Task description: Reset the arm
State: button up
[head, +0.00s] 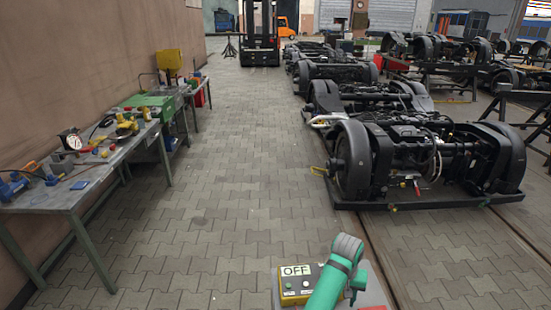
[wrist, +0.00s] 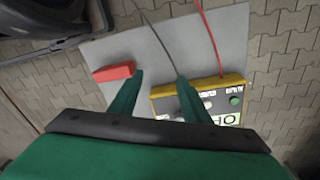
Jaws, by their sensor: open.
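My gripper (wrist: 160,78) shows in the wrist view as two green fingers standing apart, with nothing between them. It hangs over a light grey plate (wrist: 225,35). Beyond the right finger is a yellow-edged control box (wrist: 242,98) with a green button and an OFF sign, partly hidden by the finger. A red block (wrist: 113,71) lies beside the left finger; I cannot tell if they touch. In the head view my green and grey arm reaches in at the bottom, right of the same control box (head: 297,285); the fingers are not clear there.
A workbench (head: 75,190) with tools runs along the left wall. Tram bogies (head: 425,160) stand in a row at the right, with a forklift (head: 260,40) at the back. The paved aisle (head: 225,170) between is clear. A grey and a red cable (wrist: 205,35) cross the plate.

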jog(key=s+d+f+n+t+h, duration=0.1)
jog(key=s+d+f+h, duration=0.15)
jog(key=s+f, duration=0.2)
jog(key=s+d+f+t+h, duration=0.1)
jog(key=s+d+f+t, duration=0.1)
jog(key=s+d+f, duration=0.3)
jog(key=s+a+f+n+t, duration=0.3)
jog(key=s+a+f+t, duration=0.15)
jog(key=s+a, duration=0.4)
jog(key=s+a+r+n+t+y, duration=0.1)
jog(key=s+a+r+t, duration=0.1)
jog(key=s+a+r, duration=0.4)
jog(key=s+a+r+t+y, duration=0.25)
jog(key=s+a, duration=0.45)
jog(key=s, duration=0.4)
jog(key=s+a+r+t, duration=0.1)
jog(key=s+a+r, duration=0.3)
jog(key=r, duration=0.2)
jog(key=s+a+r+m+t+y, duration=0.1)
jog(key=s+a+r+t, duration=0.1)
jog(key=r, duration=0.5)
jog(key=s+a, duration=0.1)
jog(key=s, duration=0.1)
jog(key=shift+s+a+r+m, duration=0.3)
jog(key=shift+s+a, duration=0.05)
jog(key=c, duration=0.3)
jog(key=shift+w, duration=0.1)
